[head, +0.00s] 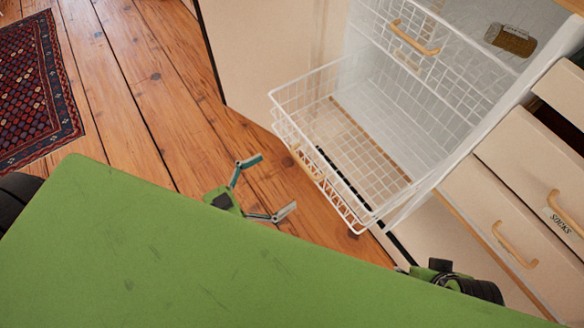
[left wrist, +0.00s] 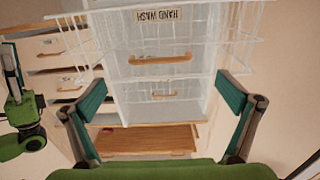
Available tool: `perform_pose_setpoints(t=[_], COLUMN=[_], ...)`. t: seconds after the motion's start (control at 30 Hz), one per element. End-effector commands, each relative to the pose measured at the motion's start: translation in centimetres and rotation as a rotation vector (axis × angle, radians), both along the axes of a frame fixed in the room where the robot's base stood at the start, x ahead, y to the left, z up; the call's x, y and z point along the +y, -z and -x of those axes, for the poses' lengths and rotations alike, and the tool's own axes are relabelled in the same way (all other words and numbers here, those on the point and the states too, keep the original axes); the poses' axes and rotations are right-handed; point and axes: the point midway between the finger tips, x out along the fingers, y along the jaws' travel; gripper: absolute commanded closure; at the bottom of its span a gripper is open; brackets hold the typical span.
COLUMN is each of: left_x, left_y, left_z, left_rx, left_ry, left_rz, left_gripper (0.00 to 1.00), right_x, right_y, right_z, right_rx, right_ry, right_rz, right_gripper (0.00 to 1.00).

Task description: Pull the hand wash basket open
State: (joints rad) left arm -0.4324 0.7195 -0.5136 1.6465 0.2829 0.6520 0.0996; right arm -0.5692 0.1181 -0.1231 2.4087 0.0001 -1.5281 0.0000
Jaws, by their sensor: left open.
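The hand wash basket (head: 345,150) is a white wire basket, low in the cabinet, and stands pulled well out over the floor. In the left wrist view, which is upside down, its HAND WASH label (left wrist: 158,15) and wooden handle (left wrist: 160,59) show. My left gripper (head: 268,185) is open and empty, in front of the basket and apart from its handle. Its spread fingers (left wrist: 160,95) also show in the left wrist view. My right gripper (left wrist: 12,70) shows partly at the left of the left wrist view; its jaw opening is unclear.
Another wire basket with a wooden handle (head: 415,38) sits above, pushed in. A brown item (head: 510,40) lies at the upper right. Drawers, one labelled SOCKS (head: 560,224), stand to the right. Wooden floor (head: 150,90) is open at left, with a patterned rug (head: 35,90).

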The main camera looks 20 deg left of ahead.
Motion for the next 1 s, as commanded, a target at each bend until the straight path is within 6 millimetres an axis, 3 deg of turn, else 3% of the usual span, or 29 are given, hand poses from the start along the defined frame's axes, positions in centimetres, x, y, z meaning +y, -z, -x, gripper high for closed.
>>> perform_pose_setpoints(t=[0.1, 0.3, 0.87, 1.0], left_x=[1.2, 2.2, 2.2, 1.4], left_y=[0.1, 0.0, 0.0, 0.4], left_z=[1.7, 2.9, 3.0, 2.5], left_rx=[0.004, 0.0, 0.0, 0.027], left_ry=[0.0, 0.0, -0.001, -0.012], left_rz=[-0.002, -0.001, 0.0, -0.015], left_gripper=[0.0, 0.0, 0.0, 0.0], right_x=[0.0, 0.0, 0.0, 0.0], right_y=[0.0, 0.0, 0.0, 0.0], right_z=[0.0, 0.0, 0.0, 0.0], right_rx=[0.0, 0.0, 0.0, 0.0], right_ry=[0.0, 0.0, 0.0, 0.0], right_rz=[0.0, 0.0, 0.0, 0.0], right_gripper=[0.6, 0.6, 0.6, 0.6])
